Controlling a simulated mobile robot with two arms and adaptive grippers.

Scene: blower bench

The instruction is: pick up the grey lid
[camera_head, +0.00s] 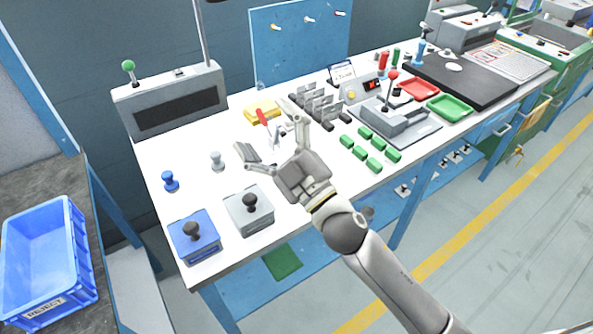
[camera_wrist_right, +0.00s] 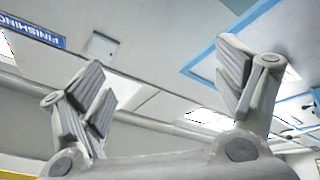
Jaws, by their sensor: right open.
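The grey lid (camera_head: 248,216) is a square plate with a black knob on top, on the front left part of the white bench, just right of the blue lid (camera_head: 195,240) with a similar black knob. My right gripper (camera_head: 273,139) is above the bench, behind and to the right of the grey lid and apart from it. Its fingers are spread wide with nothing between them. In the right wrist view, the open fingers (camera_wrist_right: 165,90) frame only ceiling and wall; no lid shows there. My left gripper is not in view.
A blue peg (camera_head: 170,181) and a grey peg (camera_head: 217,161) stand behind the lids. A yellow pad (camera_head: 262,112), grey brackets (camera_head: 318,103), and green blocks (camera_head: 370,153) lie near my right gripper. A blue reject crate (camera_head: 48,262) is at the far left.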

